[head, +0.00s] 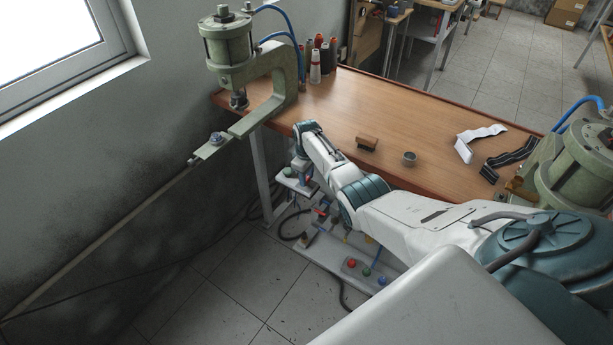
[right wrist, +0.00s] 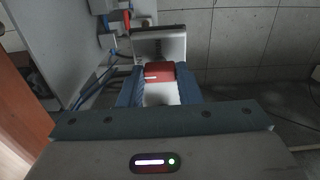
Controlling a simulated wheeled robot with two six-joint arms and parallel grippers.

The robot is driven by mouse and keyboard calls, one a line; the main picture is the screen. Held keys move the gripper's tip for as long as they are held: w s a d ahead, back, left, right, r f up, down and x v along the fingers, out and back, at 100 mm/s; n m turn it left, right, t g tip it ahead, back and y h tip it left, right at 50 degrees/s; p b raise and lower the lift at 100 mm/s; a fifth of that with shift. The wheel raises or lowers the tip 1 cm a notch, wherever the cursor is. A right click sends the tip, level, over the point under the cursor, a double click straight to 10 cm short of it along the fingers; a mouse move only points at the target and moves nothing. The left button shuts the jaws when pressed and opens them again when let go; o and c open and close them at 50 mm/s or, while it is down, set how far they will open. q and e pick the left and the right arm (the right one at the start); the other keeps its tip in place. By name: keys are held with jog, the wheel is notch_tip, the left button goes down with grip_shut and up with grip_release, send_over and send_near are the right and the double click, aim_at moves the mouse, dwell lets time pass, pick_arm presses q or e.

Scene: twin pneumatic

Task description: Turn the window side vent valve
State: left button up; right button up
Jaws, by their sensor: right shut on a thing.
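In the right wrist view, a red valve handle (right wrist: 158,71) with a small white mark sits between the two blue fingers of my right gripper (right wrist: 160,88). The fingers are shut on its sides. A grey block or plate (right wrist: 160,42) shows just beyond it. In the head view, my right arm reaches left over the table to the window-side end, and the gripper (head: 303,168) is low beside the table edge, small and partly hidden. Valve details there are too small to tell. My left gripper is not in view.
A green press (head: 228,45) stands at the window-side end of the table (head: 400,105); another green press (head: 575,175) is at the right. Colored buttons (head: 367,271) are below.

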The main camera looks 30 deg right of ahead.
jog(key=o, duration=1)
notch_tip(320, 180, up, 11)
jog(key=shift+w+f+b, duration=0.1)
jog(key=shift+b, duration=0.75)
